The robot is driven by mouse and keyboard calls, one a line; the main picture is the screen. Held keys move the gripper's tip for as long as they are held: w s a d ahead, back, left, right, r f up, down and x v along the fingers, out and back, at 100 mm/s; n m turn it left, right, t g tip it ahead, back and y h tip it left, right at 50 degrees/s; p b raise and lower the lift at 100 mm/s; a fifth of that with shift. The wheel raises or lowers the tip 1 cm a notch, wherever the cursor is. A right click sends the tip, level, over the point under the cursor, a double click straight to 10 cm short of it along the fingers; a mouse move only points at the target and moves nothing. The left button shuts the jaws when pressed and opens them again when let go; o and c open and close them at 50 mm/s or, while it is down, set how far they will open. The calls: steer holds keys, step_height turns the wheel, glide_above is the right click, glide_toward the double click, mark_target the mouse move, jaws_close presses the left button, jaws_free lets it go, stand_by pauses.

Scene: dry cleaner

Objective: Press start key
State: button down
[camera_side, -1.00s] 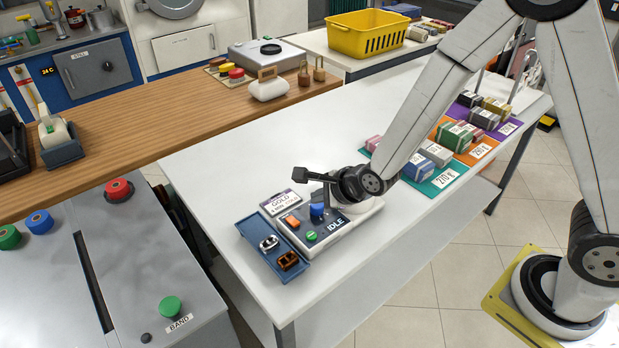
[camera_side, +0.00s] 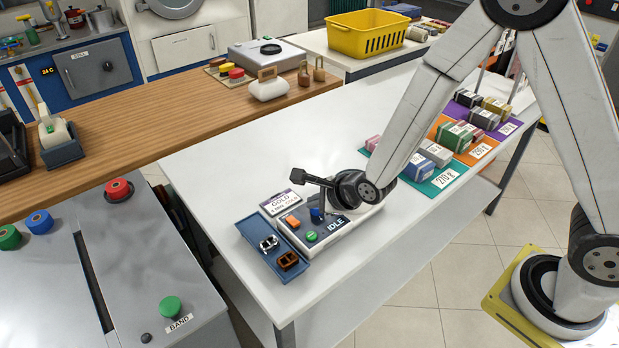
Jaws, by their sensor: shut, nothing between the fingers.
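A pale machine (camera_side: 346,234) with a dark control panel sits on the white table; its display reads IDLE. The panel carries a green round key (camera_side: 311,236), an orange key (camera_side: 293,221) and a blue knob-like part (camera_side: 317,214). Which of them is the start key I cannot read. My gripper (camera_side: 328,203) is shut and empty, low over the back of the panel, beside the blue part. The dark wrist hides part of the machine. Whether the fingertips touch anything cannot be told. The green key is uncovered.
A blue tray (camera_side: 258,257) with a silver and a brown piece lies along the machine's left side. Coloured mats with small packs (camera_side: 434,153) lie to the right. The table's middle is clear.

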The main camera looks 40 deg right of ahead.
mark_target(315, 236)
steer(key=shift+f, duration=3.85)
steer(key=shift+f, duration=0.8)
steer(key=shift+r, duration=0.15)
stand_by(0.4)
steer(key=shift+r, duration=0.6)
steer(key=shift+r, duration=0.15)
steer(key=shift+r, duration=2.35)
steer(key=shift+r, duration=0.1)
